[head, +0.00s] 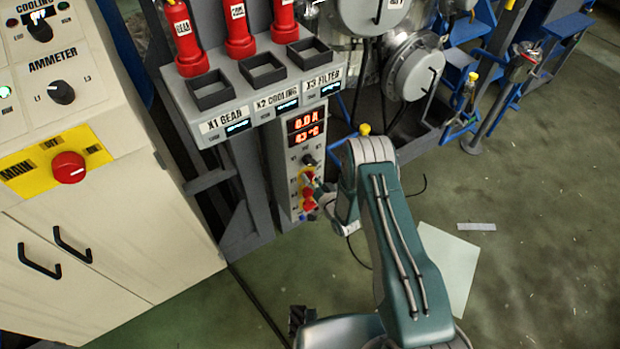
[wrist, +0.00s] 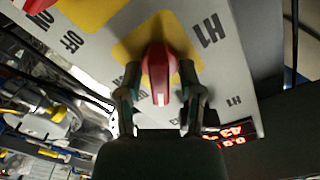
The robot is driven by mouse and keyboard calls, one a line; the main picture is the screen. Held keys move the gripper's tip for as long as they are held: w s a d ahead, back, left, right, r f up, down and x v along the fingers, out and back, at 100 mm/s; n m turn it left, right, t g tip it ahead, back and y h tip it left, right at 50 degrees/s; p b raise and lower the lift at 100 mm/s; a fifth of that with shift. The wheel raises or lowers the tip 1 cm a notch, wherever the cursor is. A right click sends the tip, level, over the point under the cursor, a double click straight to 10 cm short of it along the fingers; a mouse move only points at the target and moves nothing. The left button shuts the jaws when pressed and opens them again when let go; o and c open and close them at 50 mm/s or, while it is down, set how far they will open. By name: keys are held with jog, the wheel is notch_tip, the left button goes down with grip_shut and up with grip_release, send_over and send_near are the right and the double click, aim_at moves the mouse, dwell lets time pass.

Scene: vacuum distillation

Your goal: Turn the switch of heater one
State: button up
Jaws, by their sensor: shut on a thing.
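The heater one switch (wrist: 159,72) is a red knob on a yellow plate, marked H1, in the wrist view. My gripper (wrist: 160,100) is shut on it, with one finger on each side of the knob. The knob's long side runs up and down in the wrist view. In the head view my gripper (head: 318,186) is at the narrow grey control panel (head: 284,172), partly hidden by my arm. The red and yellow switches there are small and partly covered, so the knob's setting cannot be read.
A display (head: 306,130) on the panel reads 0.0 A and about 43 °C. Another red knob (wrist: 38,5) on yellow, near OFF and ON labels, is close by in the wrist view. A grey shelf (head: 240,98) with red cylinders overhangs left. Open floor (head: 540,270) lies right.

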jog(key=m, duration=0.6)
jog(key=shift+w+d+f+m, duration=0.1)
jog(key=shift+d+m, duration=0.05)
jog(key=shift+m, duration=0.15)
jog(key=m, duration=0.4)
jog(key=shift+d+f, duration=0.1)
jog(key=shift+m, duration=0.4)
jog(key=shift+f, duration=0.15)
jog(key=o, duration=0.8)
jog(key=shift+c, duration=0.2)
jog(key=v, duration=1.2)
jog(key=shift+w, duration=0.1)
